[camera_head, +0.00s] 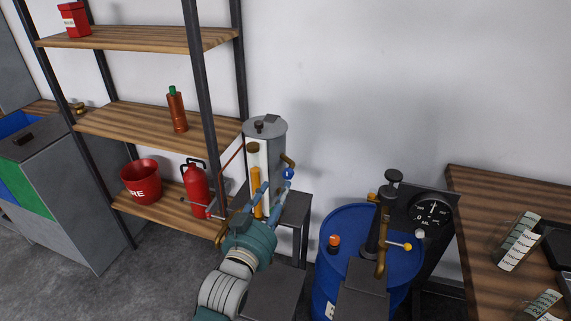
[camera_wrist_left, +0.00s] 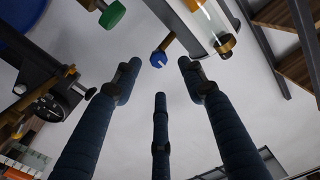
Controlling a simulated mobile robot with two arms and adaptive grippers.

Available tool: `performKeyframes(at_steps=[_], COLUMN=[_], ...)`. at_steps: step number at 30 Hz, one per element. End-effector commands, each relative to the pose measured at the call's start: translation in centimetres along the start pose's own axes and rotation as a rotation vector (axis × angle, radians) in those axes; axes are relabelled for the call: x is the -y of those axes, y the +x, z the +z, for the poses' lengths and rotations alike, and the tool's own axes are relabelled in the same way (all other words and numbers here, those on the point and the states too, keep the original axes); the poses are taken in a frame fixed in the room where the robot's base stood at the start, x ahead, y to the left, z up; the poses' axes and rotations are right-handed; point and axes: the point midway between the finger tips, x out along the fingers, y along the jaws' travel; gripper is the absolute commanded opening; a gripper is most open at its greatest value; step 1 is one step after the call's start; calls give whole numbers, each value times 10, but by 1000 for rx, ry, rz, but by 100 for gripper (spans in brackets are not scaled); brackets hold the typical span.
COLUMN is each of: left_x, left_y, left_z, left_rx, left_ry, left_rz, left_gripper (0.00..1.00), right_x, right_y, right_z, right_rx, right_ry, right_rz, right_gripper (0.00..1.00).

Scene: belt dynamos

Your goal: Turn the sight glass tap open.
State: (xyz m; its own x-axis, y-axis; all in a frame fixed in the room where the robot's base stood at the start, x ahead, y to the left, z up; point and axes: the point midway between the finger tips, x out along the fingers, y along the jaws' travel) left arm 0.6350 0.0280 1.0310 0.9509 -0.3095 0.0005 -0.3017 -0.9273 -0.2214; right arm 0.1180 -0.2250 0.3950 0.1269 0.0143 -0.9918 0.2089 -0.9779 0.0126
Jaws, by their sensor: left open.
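A grey cylindrical tank (camera_head: 268,130) carries an upright sight glass (camera_head: 256,178) filled with amber. A blue knob (camera_head: 289,173) on a brass stem sits at the tank's right side. I cannot tell for sure whether it is the sight glass tap. My left gripper (camera_head: 274,189) is open, with its blue fingers in front of the tank's lower part. In the left wrist view, the blue knob (camera_wrist_left: 158,59) appears between the fingertips, beyond them, and no contact shows. The end of the sight glass (camera_wrist_left: 212,22) is to its right. My right gripper is not in view.
A blue drum (camera_head: 345,222) with a pump (camera_head: 383,225) and a round gauge (camera_head: 431,212) stand to the right. A wooden table (camera_head: 490,190) is at far right. A shelf rack at left holds a red extinguisher (camera_head: 196,190) and a red bucket (camera_head: 141,182).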

Motion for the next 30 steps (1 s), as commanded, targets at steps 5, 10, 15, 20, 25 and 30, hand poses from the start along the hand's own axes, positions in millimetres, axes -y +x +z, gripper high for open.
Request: performKeyframes(at_steps=[5,10,15,20,25,30], left_x=[1,1,0,0,0,0], left_y=[34,66,88,96,97,96], left_z=[-3,-2,0,0,1,1], left_rx=[-1,0,1,1,1,2], left_ry=[0,0,-1,0,0,0], left_rz=[0,0,0,0,0,0], left_gripper=[42,42,42,42,42,28], right_x=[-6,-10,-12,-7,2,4], right_y=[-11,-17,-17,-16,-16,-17], right_z=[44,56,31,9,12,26], right_rx=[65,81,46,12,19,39], right_ry=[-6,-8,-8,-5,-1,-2], right_rz=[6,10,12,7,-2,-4], right_gripper=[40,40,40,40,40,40])
